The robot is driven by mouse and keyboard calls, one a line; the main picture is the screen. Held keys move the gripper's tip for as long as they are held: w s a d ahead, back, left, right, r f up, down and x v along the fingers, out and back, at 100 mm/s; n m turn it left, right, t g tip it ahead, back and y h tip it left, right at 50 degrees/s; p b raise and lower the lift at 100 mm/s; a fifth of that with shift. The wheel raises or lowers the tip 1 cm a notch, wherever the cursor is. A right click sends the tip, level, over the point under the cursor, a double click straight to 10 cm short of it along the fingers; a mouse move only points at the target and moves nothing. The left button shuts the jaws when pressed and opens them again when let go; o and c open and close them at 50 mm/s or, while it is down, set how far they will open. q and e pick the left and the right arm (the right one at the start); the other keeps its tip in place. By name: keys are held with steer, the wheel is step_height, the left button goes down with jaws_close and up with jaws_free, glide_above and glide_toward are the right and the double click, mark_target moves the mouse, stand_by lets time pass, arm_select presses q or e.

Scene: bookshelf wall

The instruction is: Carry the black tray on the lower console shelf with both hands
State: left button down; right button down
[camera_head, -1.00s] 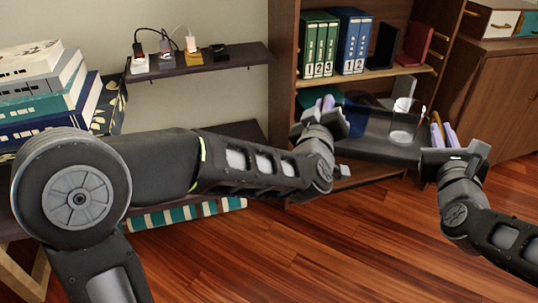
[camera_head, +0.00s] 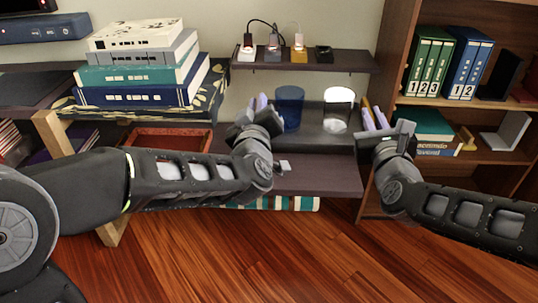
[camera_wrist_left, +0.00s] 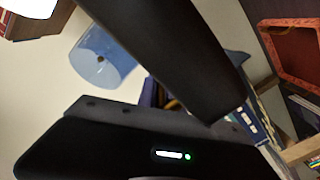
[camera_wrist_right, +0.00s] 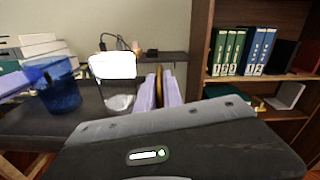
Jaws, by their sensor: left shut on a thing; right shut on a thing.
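The black tray (camera_head: 310,139) is held level between my two grippers, in front of the wall console. It carries a blue cup (camera_head: 289,107) on the left and a clear glass (camera_head: 338,112) with a bright white upper part on the right, both upright. My left gripper (camera_head: 260,108) is shut on the tray's left end; my right gripper (camera_head: 377,122) is shut on its right end. The lower console shelf (camera_head: 318,178) shows below the tray, partly hidden by it. The blue cup also shows in the left wrist view (camera_wrist_left: 103,57) and the right wrist view (camera_wrist_right: 58,87).
The upper console shelf (camera_head: 345,62) holds plugged-in chargers. A stack of books (camera_head: 140,75) stands on a patterned surface at left, above a reddish tray (camera_head: 168,140). A bookcase (camera_head: 384,60) with binders stands at right. A striped item (camera_head: 290,203) lies under the lower shelf.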

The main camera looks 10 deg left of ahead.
arm_select(q)
steer(key=shift+s+a+r, duration=0.1)
steer(key=shift+a, duration=0.2)
arm_select(e)
steer(key=shift+a+r, duration=0.1)
steer(key=shift+a, duration=0.25)
